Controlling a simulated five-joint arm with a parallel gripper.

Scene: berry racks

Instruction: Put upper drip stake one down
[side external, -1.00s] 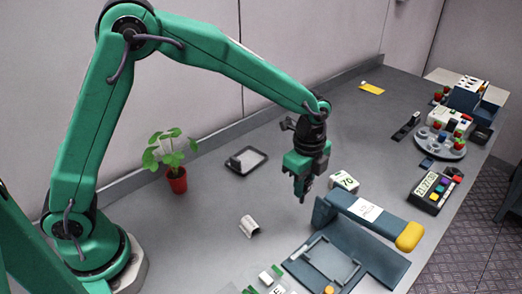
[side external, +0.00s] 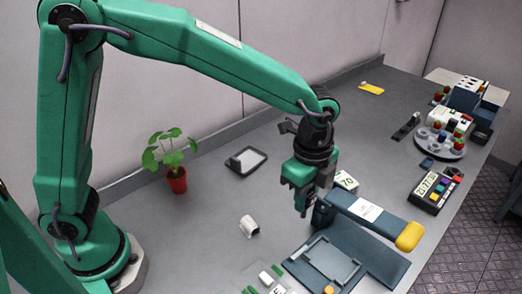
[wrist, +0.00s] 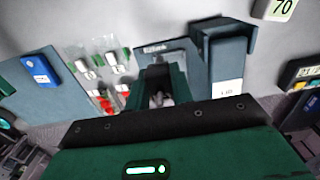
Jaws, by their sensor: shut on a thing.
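My gripper (side external: 303,209) points down above the grey bench, just left of the blue-grey press-like fixture with a yellow-ended arm (side external: 372,222). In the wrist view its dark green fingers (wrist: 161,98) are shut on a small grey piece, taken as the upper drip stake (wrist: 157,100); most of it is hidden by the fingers. In the side view the held piece is too small to make out. A board with white and green pieces (side external: 265,278) lies at the front, below and left of the gripper. In the wrist view it shows white pieces and red items (wrist: 105,98).
A flat grey frame (side external: 325,262) lies on the fixture's base. A white block marked 70 (side external: 346,181) stands behind the gripper. A white curved piece (side external: 249,226), a dark tray (side external: 246,161) and a potted plant (side external: 176,178) are to the left, with bare bench between.

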